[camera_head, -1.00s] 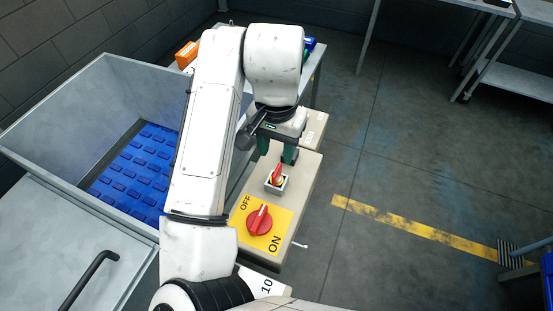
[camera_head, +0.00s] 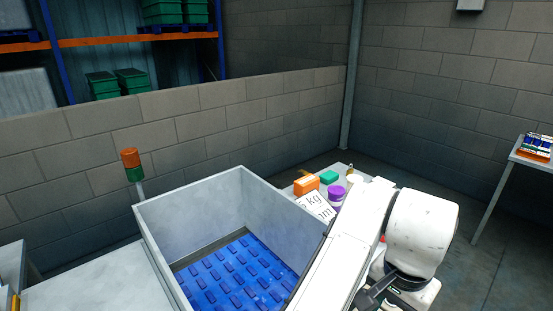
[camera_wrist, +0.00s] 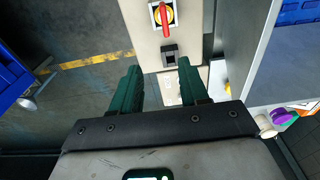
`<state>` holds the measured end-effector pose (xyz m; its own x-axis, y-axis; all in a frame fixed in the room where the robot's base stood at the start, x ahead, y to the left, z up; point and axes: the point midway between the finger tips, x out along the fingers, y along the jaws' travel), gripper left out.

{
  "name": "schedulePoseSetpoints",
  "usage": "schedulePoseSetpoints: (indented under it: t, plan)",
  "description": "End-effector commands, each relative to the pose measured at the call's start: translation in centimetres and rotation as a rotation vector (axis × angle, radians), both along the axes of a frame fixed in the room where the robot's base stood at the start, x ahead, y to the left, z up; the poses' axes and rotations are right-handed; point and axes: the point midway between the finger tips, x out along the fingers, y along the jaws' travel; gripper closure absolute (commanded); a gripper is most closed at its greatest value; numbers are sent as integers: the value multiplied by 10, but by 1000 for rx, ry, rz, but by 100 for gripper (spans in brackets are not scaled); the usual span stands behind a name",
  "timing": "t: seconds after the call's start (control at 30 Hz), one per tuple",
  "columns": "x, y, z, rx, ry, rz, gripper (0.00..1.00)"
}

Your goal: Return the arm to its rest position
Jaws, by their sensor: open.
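My gripper (camera_wrist: 157,88) shows in the wrist view with its two green fingers spread apart and nothing between them. Beyond the fingertips is a pale control box with a red switch on a yellow plate (camera_wrist: 164,17). A small dark fitting (camera_wrist: 170,54) sits on the box between the switch and the fingers. In the head view my white arm fills the lower right, and the fingers are out of sight there. The control box is not visible in the head view.
A metal bin (camera_head: 178,207) with a blue studded floor stands left of my arm. A small table beyond it holds an orange box (camera_head: 306,185), a green block (camera_head: 329,177) and a purple tub (camera_head: 336,193). Block walls close off the back. Open floor (camera_wrist: 75,85) lies left of the control box.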

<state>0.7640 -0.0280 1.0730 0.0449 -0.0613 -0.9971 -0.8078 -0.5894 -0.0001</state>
Motion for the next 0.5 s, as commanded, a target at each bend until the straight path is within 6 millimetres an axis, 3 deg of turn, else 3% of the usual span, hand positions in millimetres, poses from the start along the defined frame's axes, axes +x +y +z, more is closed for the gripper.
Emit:
schedulePoseSetpoints:
  t: [0.03,0.2,0.33,0.5]
  plan:
    - [-1,-22,-3,-50,-20,-2,56]
    - [-3,-86,-10,-214,-101,58,56]
    - [-11,-121,-19,-321,-132,142,56]
    - [-29,-150,-43,-410,-132,288,56]
